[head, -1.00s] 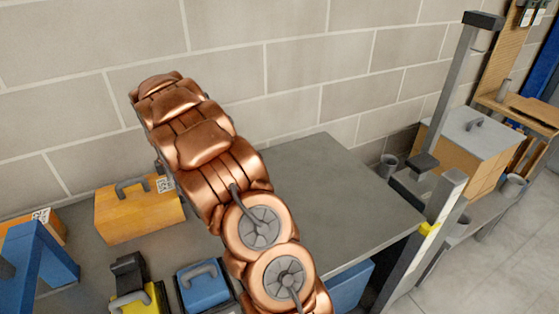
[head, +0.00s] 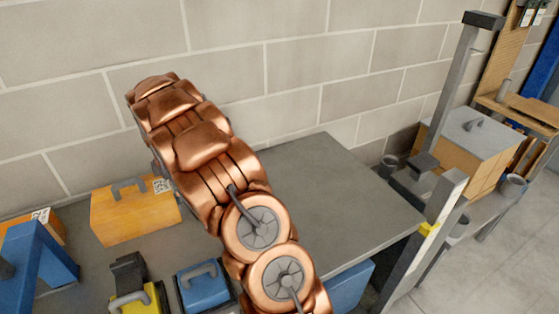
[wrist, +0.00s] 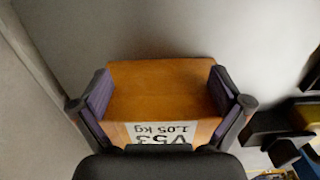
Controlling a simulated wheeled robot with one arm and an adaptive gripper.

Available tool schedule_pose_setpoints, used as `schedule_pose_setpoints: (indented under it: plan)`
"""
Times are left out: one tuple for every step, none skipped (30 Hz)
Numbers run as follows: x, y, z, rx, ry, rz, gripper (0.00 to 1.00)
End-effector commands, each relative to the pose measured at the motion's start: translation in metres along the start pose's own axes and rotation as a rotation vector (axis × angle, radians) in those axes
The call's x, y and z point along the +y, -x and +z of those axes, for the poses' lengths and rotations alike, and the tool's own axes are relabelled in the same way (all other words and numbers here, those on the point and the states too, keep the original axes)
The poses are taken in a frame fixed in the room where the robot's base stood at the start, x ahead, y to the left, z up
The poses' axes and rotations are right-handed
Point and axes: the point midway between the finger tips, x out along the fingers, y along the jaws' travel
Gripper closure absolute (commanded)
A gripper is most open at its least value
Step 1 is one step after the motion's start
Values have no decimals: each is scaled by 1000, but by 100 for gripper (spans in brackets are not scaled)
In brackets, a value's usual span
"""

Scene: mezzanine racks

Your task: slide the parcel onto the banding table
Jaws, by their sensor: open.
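An orange-brown parcel (wrist: 160,88) with a white label reading V53 and 1.05 kg is in the middle of the wrist view. My gripper (wrist: 161,92) is open, with one purple-padded finger on each side of the parcel. The pads are close to its sides; I cannot tell whether they touch. In the head view my copper arm hides my gripper and I do not make out this parcel. A grey tabletop (head: 345,205) lies right of my arm, against the block wall. I cannot tell for certain whether it is the banding table.
Left of my arm are an orange handled case (head: 135,214), a blue handled case (head: 204,287), a yellow item (head: 138,298) and a blue stand (head: 38,258). A grey post (head: 455,95) and a white-topped box (head: 475,140) stand at the right. The grey tabletop's visible part is clear.

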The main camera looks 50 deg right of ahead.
Motion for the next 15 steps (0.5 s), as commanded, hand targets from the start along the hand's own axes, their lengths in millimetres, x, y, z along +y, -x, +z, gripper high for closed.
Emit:
schedule_pose_setpoints:
  plan:
    - [0,0,-1,1,1,0,0]
    - [0,0,-1,1,0,0,0]
    - [0,0,-2,1,0,0,0]
    - [0,0,-2,1,0,0,0]
    - [0,0,-2,1,0,0,0]
    - [0,0,-3,1,0,0,0]
    - [0,0,-3,1,0,0,0]
    - [0,0,-3,1,0,0,0]
    - [0,0,-4,1,0,0,0]
    - [0,0,-4,1,0,0,0]
    - [0,0,-4,1,0,0,0]
    - [0,0,-5,1,0,0,0]
    - [0,0,-5,1,0,0,0]
    - [0,0,-5,1,0,0,0]
    - [0,0,-6,1,0,0,0]
